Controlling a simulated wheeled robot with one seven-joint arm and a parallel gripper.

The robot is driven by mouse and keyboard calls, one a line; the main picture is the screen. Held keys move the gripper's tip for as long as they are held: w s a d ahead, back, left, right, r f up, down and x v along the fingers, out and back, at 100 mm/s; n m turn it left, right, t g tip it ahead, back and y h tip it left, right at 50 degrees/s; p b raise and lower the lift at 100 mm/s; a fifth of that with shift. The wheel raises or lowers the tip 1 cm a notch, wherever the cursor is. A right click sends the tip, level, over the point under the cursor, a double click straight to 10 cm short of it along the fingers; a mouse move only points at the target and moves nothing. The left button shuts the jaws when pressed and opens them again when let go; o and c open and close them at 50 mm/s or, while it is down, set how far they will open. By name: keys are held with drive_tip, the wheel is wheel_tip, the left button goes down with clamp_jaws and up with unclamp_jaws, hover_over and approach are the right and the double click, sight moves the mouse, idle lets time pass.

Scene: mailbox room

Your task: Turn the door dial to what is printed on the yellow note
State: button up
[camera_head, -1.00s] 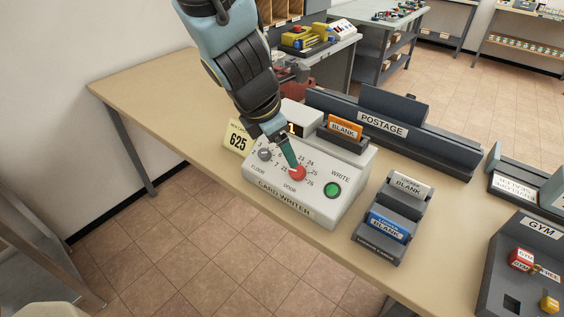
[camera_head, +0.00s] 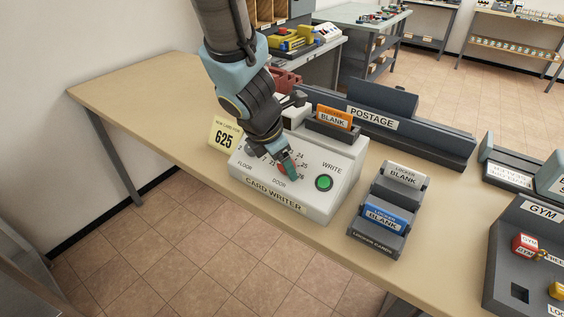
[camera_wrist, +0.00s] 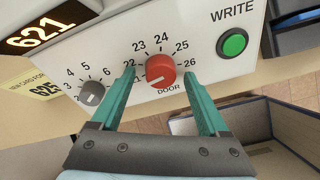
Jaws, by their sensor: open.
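The card writer (camera_head: 250,181) is a white box on the table. Its red door dial (camera_wrist: 160,70) is ringed by numbers from 22 to 26 in the wrist view; its pointer is hard to make out. The display (camera_wrist: 45,32) reads 621. The yellow note (camera_head: 225,134) reads 625; it also shows in the wrist view (camera_wrist: 35,88). My gripper (camera_wrist: 159,74) is open, its teal fingertips on either side of the red dial; I cannot tell whether they touch it. In the head view my gripper (camera_head: 288,170) hides most of the dial.
A grey floor dial (camera_wrist: 92,93) sits left of the door dial, and a green write button (camera_head: 324,183) right of it. An orange blank card (camera_head: 334,117) stands behind. A locker card rack (camera_head: 377,240) stands to the right. The table's left part is clear.

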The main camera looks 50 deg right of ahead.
clamp_jaws()
idle(0.5)
